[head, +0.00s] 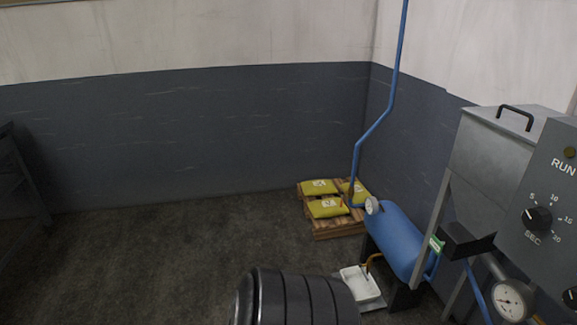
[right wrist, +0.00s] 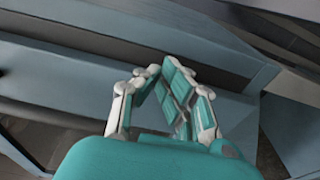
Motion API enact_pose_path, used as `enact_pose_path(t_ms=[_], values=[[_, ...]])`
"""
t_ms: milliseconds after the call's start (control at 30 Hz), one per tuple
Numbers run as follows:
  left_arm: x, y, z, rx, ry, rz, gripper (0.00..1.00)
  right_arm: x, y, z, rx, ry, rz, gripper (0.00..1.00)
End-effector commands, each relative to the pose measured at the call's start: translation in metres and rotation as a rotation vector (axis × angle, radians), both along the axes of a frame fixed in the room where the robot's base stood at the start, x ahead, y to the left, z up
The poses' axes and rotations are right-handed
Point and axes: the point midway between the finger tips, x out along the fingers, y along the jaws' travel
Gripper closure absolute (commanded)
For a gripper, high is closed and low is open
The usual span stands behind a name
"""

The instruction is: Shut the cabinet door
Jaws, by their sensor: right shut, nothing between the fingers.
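No cabinet door can be made out for certain in either view. My right gripper (right wrist: 161,76) shows in the right wrist view, its teal and white fingers brought together with nothing between them. Behind the fingers are blue-grey flat panels (right wrist: 233,107) and a long dark gap or edge. I cannot tell whether these belong to the cabinet, or whether the fingers touch them. Neither gripper shows in the head view.
In the head view, a pallet (head: 338,231) with yellow bags (head: 328,208) stands in the corner. A blue tank (head: 399,240) and a grey machine (head: 500,150) stand right. A black ribbed object (head: 300,300) is at bottom centre, a dark frame (head: 22,175) left. Floor between is clear.

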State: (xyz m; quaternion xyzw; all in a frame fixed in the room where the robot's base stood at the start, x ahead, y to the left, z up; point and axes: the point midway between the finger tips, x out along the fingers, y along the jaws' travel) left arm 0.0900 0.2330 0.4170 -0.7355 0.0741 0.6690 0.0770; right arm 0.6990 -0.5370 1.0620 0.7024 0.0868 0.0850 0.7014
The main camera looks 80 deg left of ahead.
Motion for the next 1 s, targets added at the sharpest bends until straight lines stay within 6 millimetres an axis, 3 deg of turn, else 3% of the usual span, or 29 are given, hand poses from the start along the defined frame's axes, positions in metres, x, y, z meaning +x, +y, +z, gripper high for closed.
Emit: enact_pose_path(t_ms=[167,1000], values=[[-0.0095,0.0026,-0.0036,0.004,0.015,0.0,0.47,0.0011,-0.0019,0.0015,0.0,-0.003,0.012,1.0],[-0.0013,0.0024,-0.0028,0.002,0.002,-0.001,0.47,0.001,0.0005,0.0013,0.001,-0.003,0.02,1.0]])
